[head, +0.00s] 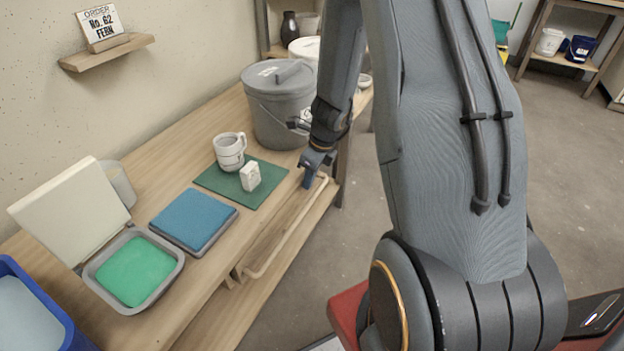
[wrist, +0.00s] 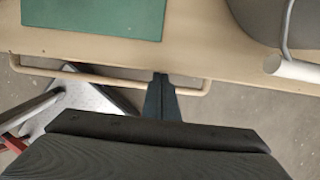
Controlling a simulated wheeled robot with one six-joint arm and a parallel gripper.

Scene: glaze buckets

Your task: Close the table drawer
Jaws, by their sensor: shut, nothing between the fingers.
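The wooden table (head: 172,165) has a long pale bar handle (head: 290,232) along its front edge, and the handle also shows in the wrist view (wrist: 90,77). No open drawer interior shows in either view. The drawer front is mostly hidden under the tabletop edge, so I cannot tell exactly how far in it sits. My gripper (head: 306,185) is shut and empty, pointing down at the far end of the handle. In the wrist view its fingertips (wrist: 160,76) overlap the space between the bar and the table edge; I cannot tell whether they touch.
A green mat (head: 225,187) holds a mug (head: 229,151) and a small white block (head: 250,176). A grey lidded bucket (head: 280,115) stands close to my gripper. A blue pad (head: 193,218) and an open box with green contents (head: 133,270) lie nearer.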

